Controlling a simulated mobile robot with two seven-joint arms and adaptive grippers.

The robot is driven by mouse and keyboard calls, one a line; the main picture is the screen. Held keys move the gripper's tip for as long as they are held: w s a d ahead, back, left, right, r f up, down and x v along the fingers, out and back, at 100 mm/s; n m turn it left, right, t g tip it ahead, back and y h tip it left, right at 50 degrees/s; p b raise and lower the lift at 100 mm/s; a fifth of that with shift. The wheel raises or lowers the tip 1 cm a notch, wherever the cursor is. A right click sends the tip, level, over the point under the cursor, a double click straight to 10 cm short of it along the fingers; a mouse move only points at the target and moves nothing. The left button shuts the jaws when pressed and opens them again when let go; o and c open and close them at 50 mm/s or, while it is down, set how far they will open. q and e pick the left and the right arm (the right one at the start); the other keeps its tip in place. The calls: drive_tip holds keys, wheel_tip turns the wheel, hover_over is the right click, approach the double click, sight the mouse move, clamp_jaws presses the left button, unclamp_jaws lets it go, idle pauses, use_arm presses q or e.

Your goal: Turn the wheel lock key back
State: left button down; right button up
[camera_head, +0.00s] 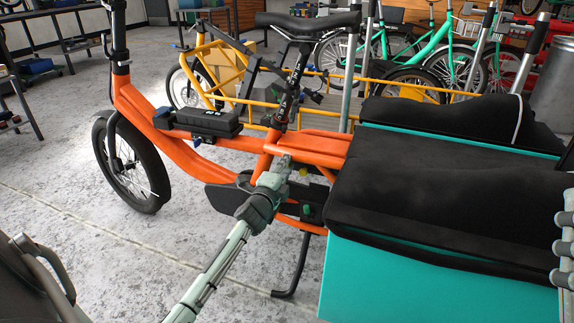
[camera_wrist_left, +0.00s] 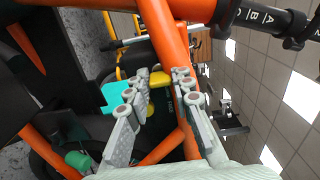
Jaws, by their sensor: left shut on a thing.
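The orange cargo bike (camera_head: 185,155) stands in the middle of the head view. My left gripper (camera_head: 281,170) reaches up from below to its frame, under the saddle and beside the black box. In the left wrist view my left gripper's two fingers (camera_wrist_left: 160,84) point at the frame, one on each side of a small yellow piece and close to the orange tube (camera_wrist_left: 168,35). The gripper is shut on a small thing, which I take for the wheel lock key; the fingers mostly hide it. The lock body cannot be made out clearly.
The teal cargo box (camera_head: 430,275) with its black cover (camera_head: 450,195) fills the right, close to my left gripper. A black kickstand (camera_head: 303,265) reaches the floor. A yellow cargo bike (camera_head: 222,62) and green bikes stand behind.

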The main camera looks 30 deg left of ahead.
use_arm(q)
drive_tip(key=c, duration=1.3)
unclamp_jaws()
drive_tip(key=v, duration=1.2)
